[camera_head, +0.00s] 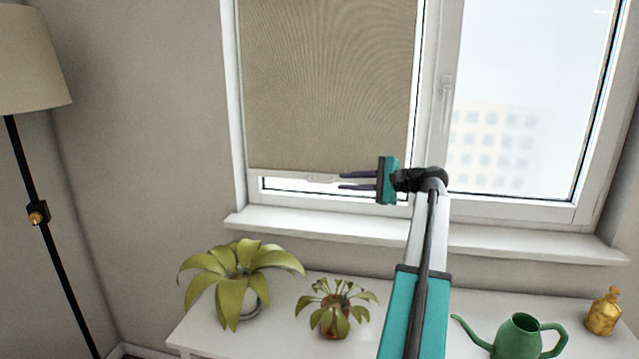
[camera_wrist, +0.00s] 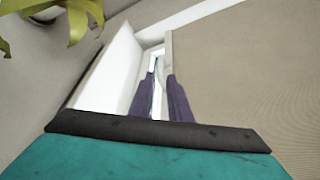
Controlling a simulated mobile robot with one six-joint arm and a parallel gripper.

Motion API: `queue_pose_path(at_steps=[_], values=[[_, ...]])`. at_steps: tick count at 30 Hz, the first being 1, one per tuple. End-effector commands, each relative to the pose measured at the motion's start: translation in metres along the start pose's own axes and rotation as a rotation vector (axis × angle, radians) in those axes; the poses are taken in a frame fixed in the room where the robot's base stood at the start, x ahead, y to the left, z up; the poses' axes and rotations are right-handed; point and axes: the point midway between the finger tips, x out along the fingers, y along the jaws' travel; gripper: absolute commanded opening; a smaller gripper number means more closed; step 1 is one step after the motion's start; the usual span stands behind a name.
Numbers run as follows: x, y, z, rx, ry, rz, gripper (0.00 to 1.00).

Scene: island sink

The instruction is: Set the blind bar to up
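The beige blind (camera_head: 330,85) hangs over the left window pane, lowered almost to the sill. Its pale blind bar (camera_head: 285,174) runs along the bottom edge, with a small handle near its middle. My gripper (camera_head: 340,182) is at the bar's right half, its two dark fingers pointing left with a gap between them. The upper finger is level with the bar and the lower one is just below it. In the wrist view, the fingers (camera_wrist: 161,75) stand apart near the bar's end-on edge (camera_wrist: 168,50). Whether they touch the bar is unclear.
A white sill (camera_head: 300,224) runs below the window. A white table holds a large plant (camera_head: 240,270), a small potted plant (camera_head: 335,312), a green watering can (camera_head: 518,338) and a golden bottle (camera_head: 604,312). A floor lamp (camera_head: 30,60) stands at left.

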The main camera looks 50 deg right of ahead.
Motion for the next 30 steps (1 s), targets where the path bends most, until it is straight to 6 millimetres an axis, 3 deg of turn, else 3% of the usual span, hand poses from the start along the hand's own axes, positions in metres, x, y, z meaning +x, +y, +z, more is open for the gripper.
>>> queue_pose_path(at_steps=[18, 30], values=[[0.087, 0.0, 0.001, -0.001, -0.002, 0.002, 0.17], [0.101, 0.0, 0.001, -0.001, -0.002, 0.001, 0.17]])
